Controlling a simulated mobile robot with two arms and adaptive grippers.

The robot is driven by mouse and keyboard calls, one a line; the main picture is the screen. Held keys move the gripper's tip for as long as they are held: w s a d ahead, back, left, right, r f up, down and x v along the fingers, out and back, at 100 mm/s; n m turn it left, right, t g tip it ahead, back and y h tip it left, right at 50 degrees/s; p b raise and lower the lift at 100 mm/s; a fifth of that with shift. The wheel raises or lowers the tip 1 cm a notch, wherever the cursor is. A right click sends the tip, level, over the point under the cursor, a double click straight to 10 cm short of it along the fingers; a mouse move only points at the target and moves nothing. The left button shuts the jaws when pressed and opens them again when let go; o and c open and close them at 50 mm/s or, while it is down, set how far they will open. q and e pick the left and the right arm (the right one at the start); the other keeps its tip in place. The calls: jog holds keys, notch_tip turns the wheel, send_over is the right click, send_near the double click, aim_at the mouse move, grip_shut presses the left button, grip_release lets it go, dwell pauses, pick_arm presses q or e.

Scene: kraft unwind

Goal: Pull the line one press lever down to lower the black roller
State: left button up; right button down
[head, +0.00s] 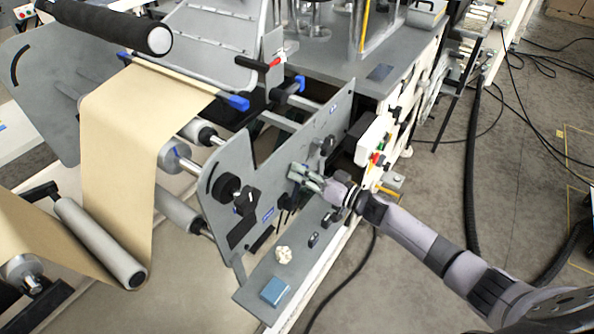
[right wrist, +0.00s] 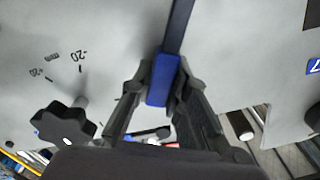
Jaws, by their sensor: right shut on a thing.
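My right gripper (head: 308,180) is at the outer face of the grey side plate (head: 270,150). In the right wrist view, the gripper (right wrist: 165,85) is shut on the blue grip of a lever (right wrist: 160,83), with its dark bar running up to the top edge. In the head view the fingers largely hide this lever. The black roller (head: 105,24) lies across the top left, raised above the brown paper web (head: 130,120). My left gripper is not in view.
Black knobs (head: 245,201) sit on the plate left of the gripper; a star knob (right wrist: 64,125) shows in the wrist view. A ledge below holds a blue box (head: 274,291) and a crumpled white piece (head: 283,254). A white control box (head: 372,140) stands close right.

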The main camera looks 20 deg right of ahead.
jog(key=w+d+f+m+b, duration=0.3)
jog(key=f+m+b, duration=0.3)
jog(key=f+m, duration=0.3)
jog(key=shift+d+m, duration=0.6)
jog(key=shift+m, duration=0.9)
jog(key=shift+f, duration=0.1)
jog(key=c, duration=1.6)
grip_release()
jog(key=shift+o, duration=0.4)
